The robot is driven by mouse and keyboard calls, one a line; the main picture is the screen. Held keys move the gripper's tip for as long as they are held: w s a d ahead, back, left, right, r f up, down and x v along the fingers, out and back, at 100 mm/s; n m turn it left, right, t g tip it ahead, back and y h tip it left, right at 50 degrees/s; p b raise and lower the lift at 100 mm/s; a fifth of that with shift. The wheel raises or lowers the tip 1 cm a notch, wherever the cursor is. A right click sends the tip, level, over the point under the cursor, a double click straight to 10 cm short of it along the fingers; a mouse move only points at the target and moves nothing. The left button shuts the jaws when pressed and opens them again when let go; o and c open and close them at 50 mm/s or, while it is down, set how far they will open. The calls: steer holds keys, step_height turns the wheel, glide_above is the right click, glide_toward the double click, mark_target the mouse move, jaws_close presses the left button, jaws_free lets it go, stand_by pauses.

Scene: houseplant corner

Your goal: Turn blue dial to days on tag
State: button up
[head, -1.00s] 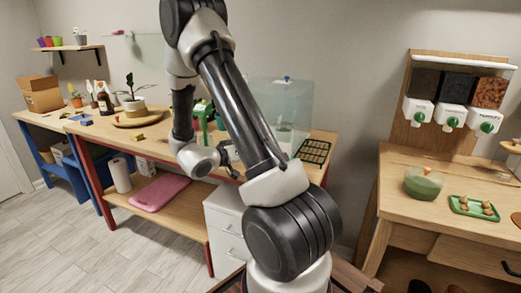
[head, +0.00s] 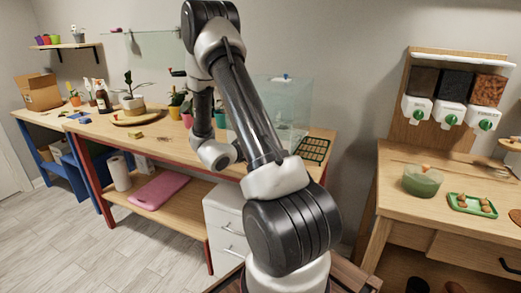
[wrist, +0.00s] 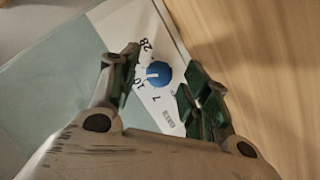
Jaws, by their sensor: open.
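The blue dial (wrist: 159,73) sits on a white panel (wrist: 152,22) in the wrist view. Its white mark points left, roughly toward a number that looks like 10. The numbers 28 and 7 are printed above and below that one. My gripper (wrist: 160,72) is open, with one dark green finger pad on each side of the dial. I cannot tell whether either pad touches it. In the head view the dial and my fingers are hidden behind my arm. I cannot make out the tag in either view.
The panel adjoins a pale green surface (wrist: 50,85) over a wooden top. In the head view, a clear box (head: 285,105) and a dark green tray (head: 314,150) stand on the bench, with potted plants left of my arm. A dispenser table stands at right.

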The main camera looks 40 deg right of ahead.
steer(key=c, duration=1)
steer(key=shift+c, duration=0.2)
steer(key=shift+r, duration=0.1)
steer(key=m+t+y, duration=0.1)
steer(key=m, duration=0.1)
steer(key=shift+s+m+t, duration=0.15)
steer(key=shift+m+t, duration=0.15)
steer(key=shift+m, duration=0.1)
steer(key=m+t, duration=0.1)
steer(key=m, duration=0.1)
steer(key=shift+s+m+t+y, duration=0.15)
steer(key=shift+m+t+y, duration=0.15)
steer(key=shift+y, duration=0.1)
steer(key=m+t, duration=0.1)
steer(key=m, duration=0.1)
steer(key=m+t, duration=0.1)
steer(key=m, duration=0.1)
steer(key=shift+s+d+m+t+y, duration=0.15)
steer(key=shift+m+t+y, duration=0.25)
